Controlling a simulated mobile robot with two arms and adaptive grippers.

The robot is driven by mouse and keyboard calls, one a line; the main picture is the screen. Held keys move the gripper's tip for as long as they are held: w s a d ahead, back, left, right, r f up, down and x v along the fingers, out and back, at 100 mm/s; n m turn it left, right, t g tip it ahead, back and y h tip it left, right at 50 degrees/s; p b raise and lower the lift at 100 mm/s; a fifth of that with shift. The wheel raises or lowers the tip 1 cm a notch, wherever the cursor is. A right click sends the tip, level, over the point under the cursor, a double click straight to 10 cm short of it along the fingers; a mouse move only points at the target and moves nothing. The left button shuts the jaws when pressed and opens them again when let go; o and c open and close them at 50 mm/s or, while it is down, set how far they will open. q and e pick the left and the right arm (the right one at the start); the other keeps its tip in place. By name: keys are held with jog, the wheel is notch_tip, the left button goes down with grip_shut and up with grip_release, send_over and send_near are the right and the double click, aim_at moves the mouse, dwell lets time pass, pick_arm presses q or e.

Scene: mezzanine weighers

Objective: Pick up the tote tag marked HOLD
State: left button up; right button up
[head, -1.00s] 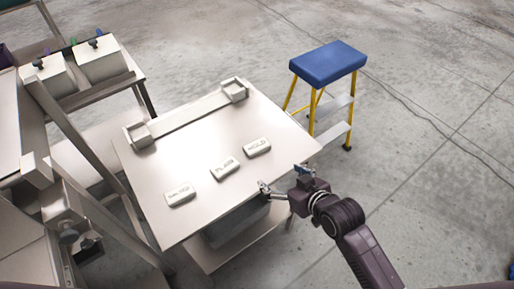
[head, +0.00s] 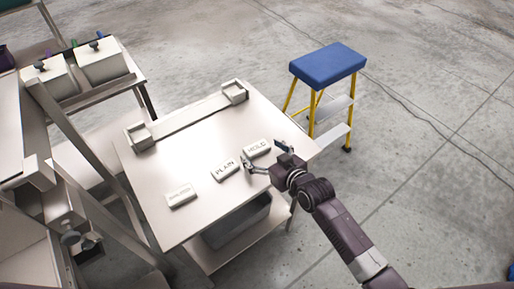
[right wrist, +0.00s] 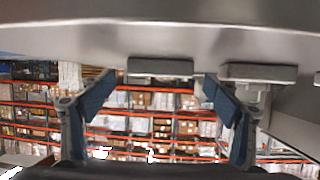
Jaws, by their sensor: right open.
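The tag marked HOLD (head: 257,148) is a small pale block lying flat on the light table (head: 160,225), rightmost in a row of three. The PLAIN tag (head: 225,169) lies to its left, and a third tag (head: 181,195) with unclear lettering lies further left. My right gripper (head: 262,157) is open at the near side of the HOLD tag, with its fingers spread. My left gripper is not in view.
A long fixture (head: 187,118) with raised ends runs along the table's far side. A grey bin (head: 238,222) sits on the shelf below. A blue-topped step stool (head: 328,63) stands right of the table. Another bench with pale boxes (head: 103,62) is at upper left.

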jog(key=shift+x, duration=0.95)
jog(key=shift+c, duration=0.7)
jog(key=c, duration=1)
